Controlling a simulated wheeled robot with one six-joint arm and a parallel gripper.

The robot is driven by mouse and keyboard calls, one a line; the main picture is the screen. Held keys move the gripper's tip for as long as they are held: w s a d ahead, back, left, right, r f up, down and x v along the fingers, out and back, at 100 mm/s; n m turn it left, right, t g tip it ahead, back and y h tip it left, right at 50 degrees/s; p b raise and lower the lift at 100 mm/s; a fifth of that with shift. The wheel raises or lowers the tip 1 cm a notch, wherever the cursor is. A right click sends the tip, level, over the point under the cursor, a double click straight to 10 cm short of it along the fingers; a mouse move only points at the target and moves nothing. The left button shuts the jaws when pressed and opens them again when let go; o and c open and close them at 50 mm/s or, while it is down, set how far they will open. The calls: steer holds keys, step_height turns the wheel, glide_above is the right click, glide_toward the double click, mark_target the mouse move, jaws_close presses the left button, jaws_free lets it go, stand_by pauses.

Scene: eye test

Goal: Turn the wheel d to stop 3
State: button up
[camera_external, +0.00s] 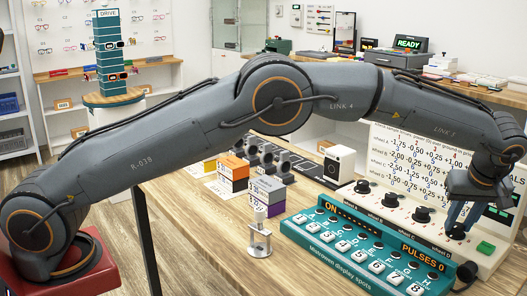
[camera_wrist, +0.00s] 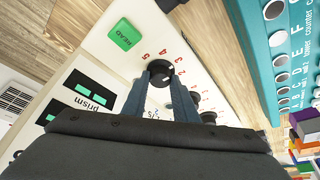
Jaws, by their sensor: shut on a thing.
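Wheel d is a black knob (camera_wrist: 160,72) on the cream panel, the rightmost in the row in the external view (camera_external: 457,232). In the wrist view red numbers, among them 5, 4, 3 and 2, run in an arc beside it. A pale mark shows on the knob's face, but I cannot tell exactly which number it points to. My gripper (camera_wrist: 158,88) reaches over the panel with one blue-grey finger on each side of the knob, shut on it. In the external view my gripper (camera_external: 458,218) points down at the knob, and its fingers partly hide it.
Several other black knobs (camera_external: 422,215) stand left of wheel d. A green READ button (camera_wrist: 125,35) sits close by, also in the external view (camera_external: 486,247). A teal button console (camera_external: 330,240) reading PULSES 0 lies in front. A chart board (camera_external: 405,150) stands behind the knobs.

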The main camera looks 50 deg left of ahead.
steer(key=shift+n, duration=0.3)
steer(key=o, duration=1.1)
steer(key=shift+c, duration=0.2)
steer(key=v, duration=0.7)
steer(key=shift+d+r+b, duration=0.2)
steer(key=shift+r+b, duration=0.1)
steer(key=shift+b, duration=0.15)
steer(key=shift+s, duration=0.1)
